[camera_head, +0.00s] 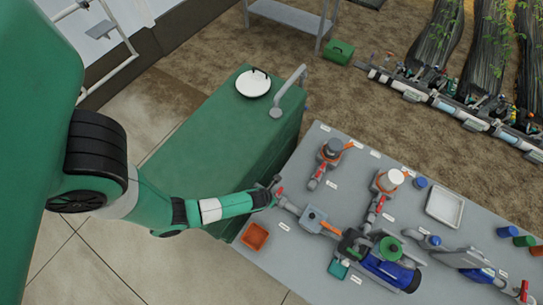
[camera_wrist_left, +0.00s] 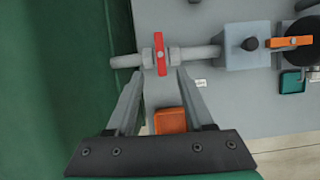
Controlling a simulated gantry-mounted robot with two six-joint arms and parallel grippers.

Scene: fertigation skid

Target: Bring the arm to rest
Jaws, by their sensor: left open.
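My left arm comes in from the left in the head view, and its gripper (camera_head: 272,190) is at the left end of the grey skid bench (camera_head: 258,268). In the left wrist view the left gripper (camera_wrist_left: 160,82) is open, with its two fingers apart and nothing between them. A red valve handle (camera_wrist_left: 160,54) on a grey pipe (camera_wrist_left: 192,54) lies just beyond the fingertips. The red handle also shows in the head view (camera_head: 280,191), close to the gripper. My right gripper does not show in either view.
An orange square tray (camera_head: 255,236) sits on the bench near the gripper. A green cabinet (camera_head: 215,135) with a white round dish (camera_head: 253,83) stands behind the arm. Pipes, a blue pump (camera_head: 388,272) and a white tray (camera_head: 445,207) fill the bench to the right.

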